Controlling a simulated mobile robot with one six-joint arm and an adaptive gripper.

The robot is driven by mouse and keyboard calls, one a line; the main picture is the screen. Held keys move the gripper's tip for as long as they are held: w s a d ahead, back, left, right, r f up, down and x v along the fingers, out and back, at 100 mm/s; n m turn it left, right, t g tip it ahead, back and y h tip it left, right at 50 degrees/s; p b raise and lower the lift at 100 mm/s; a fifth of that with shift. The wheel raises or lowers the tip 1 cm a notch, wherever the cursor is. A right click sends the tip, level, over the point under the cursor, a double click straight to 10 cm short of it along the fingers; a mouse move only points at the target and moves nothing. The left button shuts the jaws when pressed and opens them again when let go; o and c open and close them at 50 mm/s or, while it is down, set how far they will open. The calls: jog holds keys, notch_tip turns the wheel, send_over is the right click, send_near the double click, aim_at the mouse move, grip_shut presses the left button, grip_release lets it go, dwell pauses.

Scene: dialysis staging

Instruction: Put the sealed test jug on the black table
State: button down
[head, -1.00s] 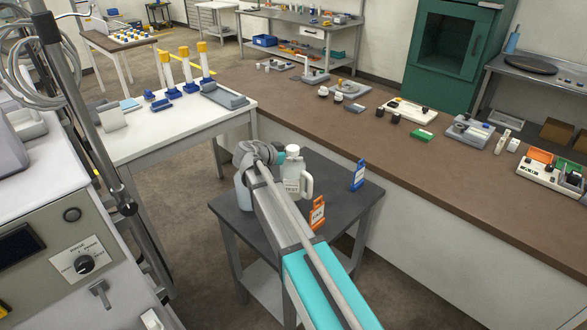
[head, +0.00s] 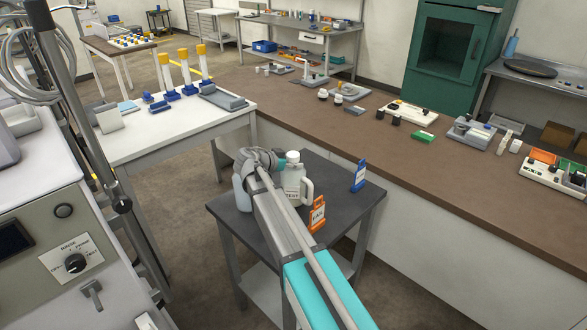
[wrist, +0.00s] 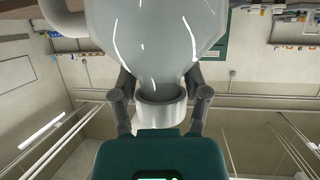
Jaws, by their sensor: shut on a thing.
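My gripper (head: 250,158) is at the end of my arm above the small black table (head: 325,168). In the wrist view its fingers (wrist: 160,105) are shut around the neck of a grey jug (wrist: 155,45) with a white cap (wrist: 161,115). In the head view this grey jug (head: 242,192) shows partly behind my arm at the table's left side. I cannot tell whether its base touches the tabletop. A white jug (head: 296,182) with a cap, handle and dark lettering that seems to read TEST stands upright on the table, just right of my gripper.
An orange sign (head: 317,215) and a blue sign (head: 359,176) stand on the black table. A long brown counter (head: 440,170) with several devices runs behind it. A white table (head: 140,147) is at left, a grey machine (head: 60,250) at near left.

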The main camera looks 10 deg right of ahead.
jog(key=shift+f, duration=0.35)
jog(key=shift+c, duration=0.4)
grip_release()
jog(key=shift+r, duration=0.15)
jog(key=shift+s+a+r, duration=0.1)
jog(key=shift+a, duration=0.1)
jog(key=p+v, duration=0.4)
jog(key=v, duration=0.7)
jog(key=shift+r, duration=0.2)
jog(key=shift+s+a, duration=0.15)
